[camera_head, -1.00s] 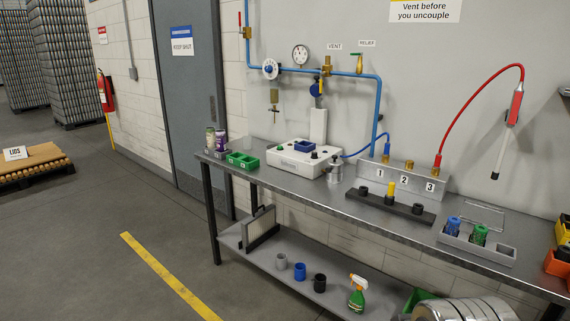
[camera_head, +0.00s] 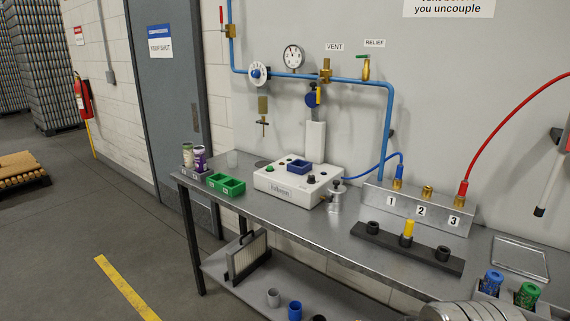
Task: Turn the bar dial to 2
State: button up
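A white round dial (camera_head: 259,72) with a blue centre sits on the blue pipe on the wall panel, left of centre. Marks run around its face but are too small to read, so I cannot tell its setting. A round pressure gauge (camera_head: 294,57) with a white face and a dark needle is just right of it and higher. My gripper is not in view. Ribbed silvery metal at the bottom right edge looks like part of my own arm.
A steel bench (camera_head: 340,215) runs below the panel. On it stand a white control box (camera_head: 299,184), green tray (camera_head: 226,184), numbered block (camera_head: 418,207) and dark rack (camera_head: 406,247). A brass valve (camera_head: 326,71) is right of the dial. Floor left of the bench is clear.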

aim_at(255, 74)
jog(key=u, duration=0.2)
jog(key=i, duration=1.8)
jog(key=u, duration=0.95)
jog(key=i, duration=0.55)
jog(key=u, duration=0.95)
jog(key=i, duration=0.8)
jog(key=u, duration=0.5)
